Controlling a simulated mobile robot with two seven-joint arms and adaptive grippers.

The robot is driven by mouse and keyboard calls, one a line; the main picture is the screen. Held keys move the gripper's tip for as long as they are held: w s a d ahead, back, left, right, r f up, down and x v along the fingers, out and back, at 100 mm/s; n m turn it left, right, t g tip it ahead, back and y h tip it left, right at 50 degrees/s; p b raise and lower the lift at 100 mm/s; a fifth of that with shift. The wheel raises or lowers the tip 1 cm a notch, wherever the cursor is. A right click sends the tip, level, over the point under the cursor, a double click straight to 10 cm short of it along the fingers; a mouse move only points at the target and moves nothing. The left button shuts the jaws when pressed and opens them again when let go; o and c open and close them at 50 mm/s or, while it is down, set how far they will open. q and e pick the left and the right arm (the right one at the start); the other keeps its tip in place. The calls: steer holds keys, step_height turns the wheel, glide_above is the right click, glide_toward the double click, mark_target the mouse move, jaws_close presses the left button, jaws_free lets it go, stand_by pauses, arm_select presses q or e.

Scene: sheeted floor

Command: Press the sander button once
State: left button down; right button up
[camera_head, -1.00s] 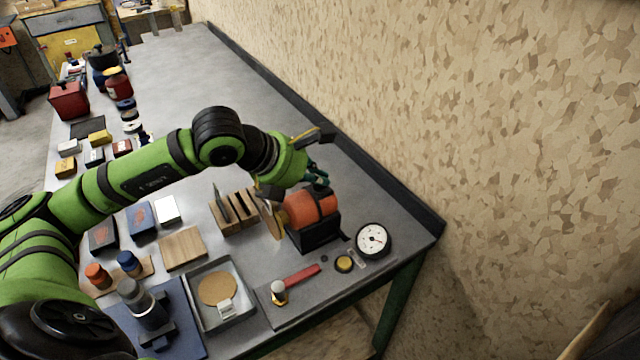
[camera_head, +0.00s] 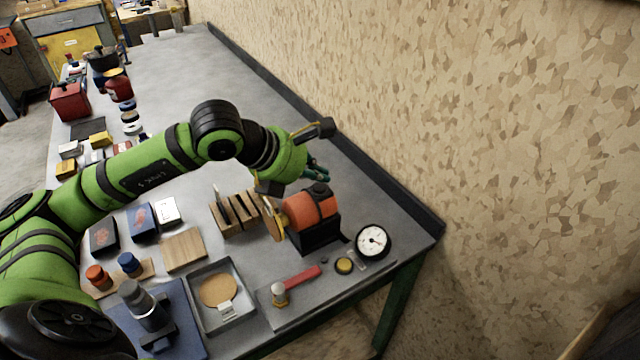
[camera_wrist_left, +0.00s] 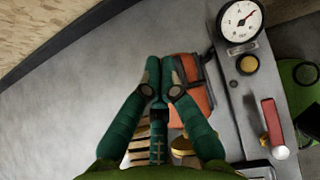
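The orange sander (camera_head: 310,210) stands on a black base near the right end of the bench, with a tan disc (camera_head: 273,218) on its left side. My left gripper (camera_head: 318,172) is just behind and above the sander's top. In the left wrist view its teal fingers (camera_wrist_left: 160,82) meet at the tips, empty, partly hiding the sander (camera_wrist_left: 194,90). My right gripper is not in view.
A white dial gauge (camera_head: 373,240) stands right of the sander. A wall (camera_head: 480,120) runs along the bench's far side. The bench beyond my arm is largely clear.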

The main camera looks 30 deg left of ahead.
mark_target(317, 189)
arm_select(q)
steer(key=shift+r, duration=0.15)
steer(key=shift+r+p, duration=1.5)
steer(key=shift+r, duration=0.85)
